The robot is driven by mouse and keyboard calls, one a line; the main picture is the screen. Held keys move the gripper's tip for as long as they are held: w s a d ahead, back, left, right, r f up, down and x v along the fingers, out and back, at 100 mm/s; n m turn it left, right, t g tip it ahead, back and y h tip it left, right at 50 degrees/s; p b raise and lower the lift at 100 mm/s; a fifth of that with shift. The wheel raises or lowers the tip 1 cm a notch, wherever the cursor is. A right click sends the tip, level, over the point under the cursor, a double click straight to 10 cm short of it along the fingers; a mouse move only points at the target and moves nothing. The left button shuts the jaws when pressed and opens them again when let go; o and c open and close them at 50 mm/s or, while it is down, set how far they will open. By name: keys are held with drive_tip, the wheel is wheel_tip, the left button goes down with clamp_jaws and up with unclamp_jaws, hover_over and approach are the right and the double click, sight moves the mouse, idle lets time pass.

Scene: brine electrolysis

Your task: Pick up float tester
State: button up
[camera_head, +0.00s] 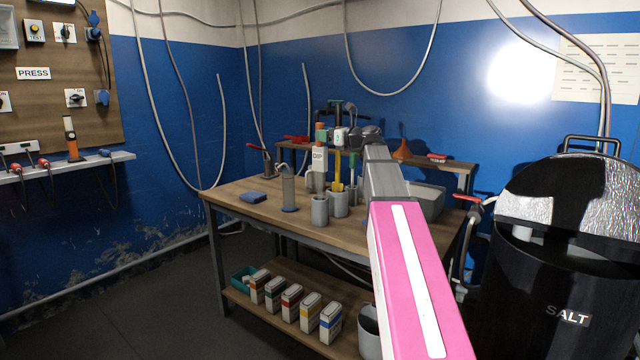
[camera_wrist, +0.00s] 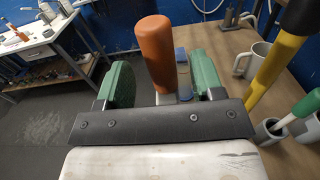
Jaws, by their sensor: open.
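My gripper (camera_head: 341,137) is over the workbench, with green finger pads apart in the wrist view (camera_wrist: 165,82). An upright orange handle or bulb (camera_wrist: 154,52) shows between the pads; its lower end is hidden behind the gripper's dark crossbar. I take it for the float tester, but cannot confirm this. It seems to match the orange-red top (camera_head: 320,127) above a white piece marked DIP in the head view. Whether the pads touch it cannot be told. A small blue and clear piece (camera_wrist: 183,78) shows beside it, partly hidden.
A clear cylinder with a dark blue base (camera_head: 288,188) and a blue cloth (camera_head: 253,197) are on the workbench (camera_head: 228,190). Grey mugs (camera_head: 320,210) and a yellow-handled tool (camera_wrist: 280,65) crowd the right side. A black salt bin (camera_head: 530,290) stands at right.

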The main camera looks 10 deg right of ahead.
sight(316, 146)
drive_tip(key=x, duration=0.5)
drive_tip(key=shift+f, duration=0.3)
clamp_jaws()
drive_tip(key=shift+d+r, duration=0.1)
